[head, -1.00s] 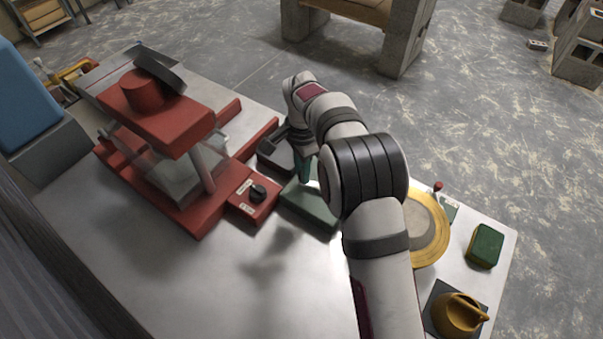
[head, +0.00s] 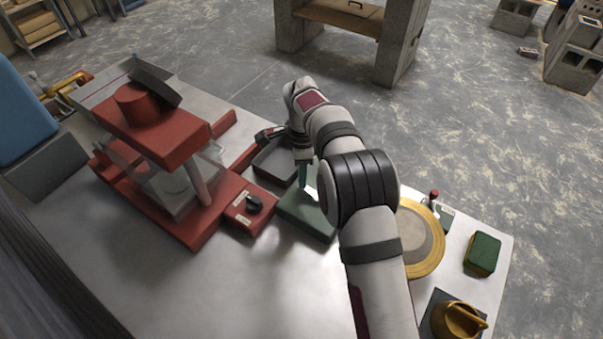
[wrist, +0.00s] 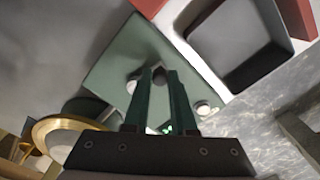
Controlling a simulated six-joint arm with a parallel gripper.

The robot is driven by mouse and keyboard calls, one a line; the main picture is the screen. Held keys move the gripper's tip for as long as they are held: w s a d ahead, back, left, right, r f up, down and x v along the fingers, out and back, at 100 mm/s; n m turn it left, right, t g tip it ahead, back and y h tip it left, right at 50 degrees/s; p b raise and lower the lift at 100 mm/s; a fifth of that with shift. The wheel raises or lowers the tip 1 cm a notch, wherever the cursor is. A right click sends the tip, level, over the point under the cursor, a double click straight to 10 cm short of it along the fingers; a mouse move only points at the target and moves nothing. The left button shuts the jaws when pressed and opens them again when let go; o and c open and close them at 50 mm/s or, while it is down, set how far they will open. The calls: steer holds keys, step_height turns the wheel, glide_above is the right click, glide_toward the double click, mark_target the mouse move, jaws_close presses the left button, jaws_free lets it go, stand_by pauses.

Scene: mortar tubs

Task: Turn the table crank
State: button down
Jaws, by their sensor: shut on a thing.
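A round table with a brass rim (head: 436,258) stands at the right of the bench, half behind my arm. A small crank with a red knob (head: 434,194) sticks up at its far edge. The brass rim also shows at the lower left of the wrist view (wrist: 62,126). My gripper (wrist: 159,74) is away from the crank, over a green block (head: 306,218) with round silver studs, left of the table. Its dark green fingers are close together, shut on a small dark part (wrist: 157,73) that they mostly hide. I cannot tell what this part is.
A red press (head: 170,135) fills the left of the bench, with a black-knobbed red box (head: 250,209) beside it. A dark tray (head: 275,165) lies behind the green block. A green sponge-like block (head: 483,253) and a yellow can (head: 459,319) stand at the right.

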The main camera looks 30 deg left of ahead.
steer(key=c, duration=0.7)
jaws_free()
steer(key=shift+c, duration=0.2)
step_height(320, 180, up, 16)
steer(key=shift+f, duration=0.1)
